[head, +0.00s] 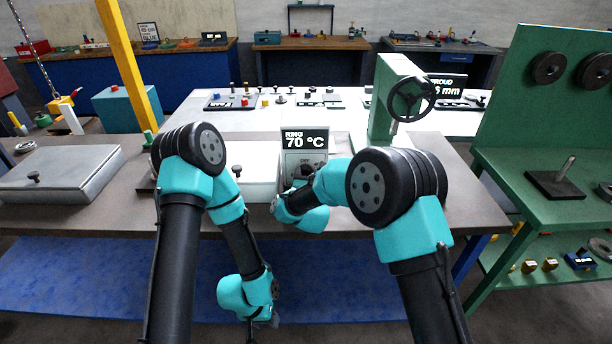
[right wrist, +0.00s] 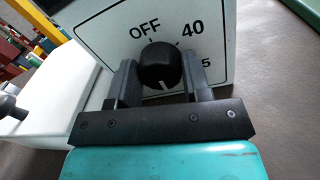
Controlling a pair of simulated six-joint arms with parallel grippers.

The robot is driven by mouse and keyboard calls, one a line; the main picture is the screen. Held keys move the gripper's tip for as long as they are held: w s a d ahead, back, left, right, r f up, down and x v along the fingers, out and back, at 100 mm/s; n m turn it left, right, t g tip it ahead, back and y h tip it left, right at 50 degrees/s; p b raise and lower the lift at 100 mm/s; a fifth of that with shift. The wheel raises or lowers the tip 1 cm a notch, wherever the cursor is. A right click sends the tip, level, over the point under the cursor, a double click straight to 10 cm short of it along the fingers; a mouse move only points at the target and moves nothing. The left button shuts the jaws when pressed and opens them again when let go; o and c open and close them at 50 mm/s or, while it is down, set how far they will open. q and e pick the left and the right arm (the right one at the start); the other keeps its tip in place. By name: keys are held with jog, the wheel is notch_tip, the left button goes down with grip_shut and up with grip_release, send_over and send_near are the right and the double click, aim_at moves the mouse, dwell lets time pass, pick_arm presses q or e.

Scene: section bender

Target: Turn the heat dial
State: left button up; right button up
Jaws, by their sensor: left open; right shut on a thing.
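The heat dial (right wrist: 160,68) is a round black knob on a white panel (right wrist: 105,45). OFF, 40 and a partly covered number ending in 5 show around it. Its white mark points down in the right wrist view. My right gripper (right wrist: 158,85) is shut on the dial, one finger on each side. In the head view the panel stands on the table under a black display (head: 305,140) reading RING 70 °C; my right arm covers its lower part. My left gripper (head: 262,317) hangs low in front of the table, away from the dial; its fingers are hard to make out.
A white block (head: 252,172) stands left of the panel. A green press with a black handwheel (head: 410,98) stands to the right. A grey case (head: 60,172) lies at the far left. A yellow post (head: 128,65) rises near the left side. Small parts lie further back.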

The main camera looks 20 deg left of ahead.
jog(key=shift+n, duration=0.4)
jog(key=n, duration=0.4)
jog(key=shift+a+n, duration=0.1)
jog(key=shift+n, duration=0.3)
jog(key=n, duration=0.5)
jog(key=shift+s+a+h, duration=0.1)
jog(key=shift+h, duration=0.3)
jog(key=n, duration=0.5)
jog(key=shift+a+h, duration=0.1)
jog(key=shift+h, duration=0.2)
jog(key=n, duration=0.5)
jog(key=shift+f, duration=0.1)
jog(key=o, duration=0.9)
